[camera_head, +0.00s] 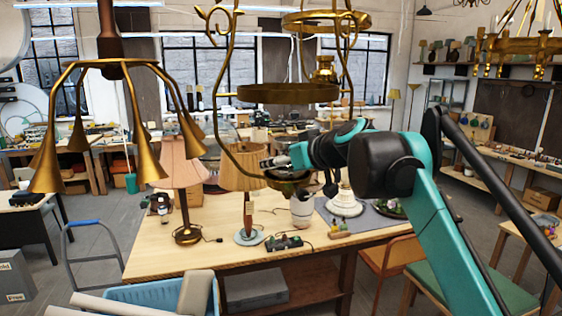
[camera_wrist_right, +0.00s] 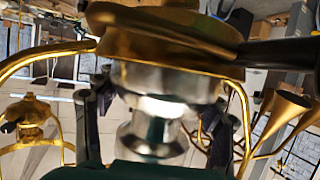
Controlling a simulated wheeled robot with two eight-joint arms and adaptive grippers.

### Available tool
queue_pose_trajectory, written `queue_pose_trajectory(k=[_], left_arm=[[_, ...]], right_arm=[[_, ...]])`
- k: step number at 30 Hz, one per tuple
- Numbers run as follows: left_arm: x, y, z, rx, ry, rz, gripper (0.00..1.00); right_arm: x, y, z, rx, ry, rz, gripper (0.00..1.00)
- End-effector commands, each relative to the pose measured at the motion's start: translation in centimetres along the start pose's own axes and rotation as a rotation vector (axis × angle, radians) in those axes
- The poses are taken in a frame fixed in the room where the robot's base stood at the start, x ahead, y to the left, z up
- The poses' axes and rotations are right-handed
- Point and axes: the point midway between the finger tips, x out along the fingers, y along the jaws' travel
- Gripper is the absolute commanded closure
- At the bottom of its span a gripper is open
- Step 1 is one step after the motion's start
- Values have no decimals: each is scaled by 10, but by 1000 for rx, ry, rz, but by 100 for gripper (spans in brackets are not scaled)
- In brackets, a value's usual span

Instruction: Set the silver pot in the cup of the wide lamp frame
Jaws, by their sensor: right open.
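The wide lamp frame (camera_head: 287,94), brass with curved arms and rings, hangs in the middle of the head view. The wrist view looks upside down. There the silver pot (camera_wrist_right: 165,82) sits against the brass cup (camera_wrist_right: 165,45) of the frame, its base hidden by the cup's rim. My right gripper (camera_wrist_right: 158,125) is open, with one dark finger on each side of the pot and visible gaps between. In the head view this gripper (camera_head: 277,163) is at the frame's bottom, and I cannot make out the pot there. My left gripper is not in view.
A brass lamp with hanging bells (camera_head: 110,68) is at the left. Below is a wooden worktable (camera_head: 160,262) with two shaded lamps, a white container (camera_head: 302,208) and small tools. A blue crate (camera_head: 145,295) stands in front. A brass chandelier (camera_head: 520,45) hangs upper right.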

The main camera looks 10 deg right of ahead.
Motion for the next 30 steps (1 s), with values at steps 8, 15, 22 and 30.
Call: queue_pose_trajectory(k=[8, 15, 22, 30], left_arm=[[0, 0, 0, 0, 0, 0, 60], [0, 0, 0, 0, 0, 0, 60], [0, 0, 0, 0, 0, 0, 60], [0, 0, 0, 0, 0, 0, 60]], right_arm=[[0, 0, 0, 0, 0, 0, 8], [-3, 0, 0, 0, -1, 0, 8], [-40, 1, 0, 2, 0, 3, 8], [-96, 1, 0, 2, 0, 3, 8]])
